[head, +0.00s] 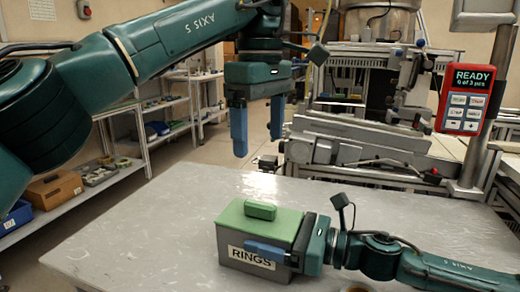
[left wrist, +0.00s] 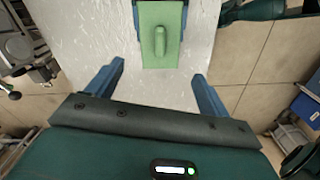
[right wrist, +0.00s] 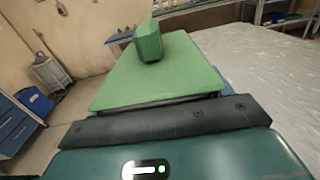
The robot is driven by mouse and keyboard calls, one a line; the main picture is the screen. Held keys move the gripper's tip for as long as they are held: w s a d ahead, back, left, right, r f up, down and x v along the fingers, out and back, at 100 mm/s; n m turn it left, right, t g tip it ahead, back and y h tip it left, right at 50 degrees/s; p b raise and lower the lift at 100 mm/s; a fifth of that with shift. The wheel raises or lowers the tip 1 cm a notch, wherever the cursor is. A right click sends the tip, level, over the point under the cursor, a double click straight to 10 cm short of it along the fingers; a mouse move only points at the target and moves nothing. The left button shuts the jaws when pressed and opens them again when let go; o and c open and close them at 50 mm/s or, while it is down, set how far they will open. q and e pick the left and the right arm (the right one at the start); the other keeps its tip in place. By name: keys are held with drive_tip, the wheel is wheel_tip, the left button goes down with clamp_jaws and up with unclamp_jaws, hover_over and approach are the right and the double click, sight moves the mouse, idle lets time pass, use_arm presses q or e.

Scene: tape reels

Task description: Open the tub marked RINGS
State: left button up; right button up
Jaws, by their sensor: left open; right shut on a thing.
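The grey tub (head: 262,274) with a label reading RINGS stands upright on the table. Its green lid (head: 285,222) is on top, with a green block handle (head: 260,210) in the middle. My right gripper (head: 268,250) is shut on the tub's body from the right, one blue finger lying across the front just above the label. My left gripper (head: 257,135) is open and empty, pointing down, high above and behind the tub. The left wrist view shows the lid (left wrist: 160,15) beyond its fingers.
The table (head: 130,240) is clear to the left of the tub. A red box reading READY (head: 464,98) hangs on a post at the right. Conveyor machinery (head: 370,145) stands behind the table. Shelves (head: 100,180) with boxes stand at the left.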

sight(260, 203)
use_arm(q)
wheel_tip(260, 203, down, 13)
drive_tip(key=m, duration=1.5)
drive_tip(key=shift+c, duration=0.4)
drive_tip(key=c, duration=1.1)
drive_tip(key=shift+r, duration=0.1)
drive_tip(key=shift+r, duration=1.05)
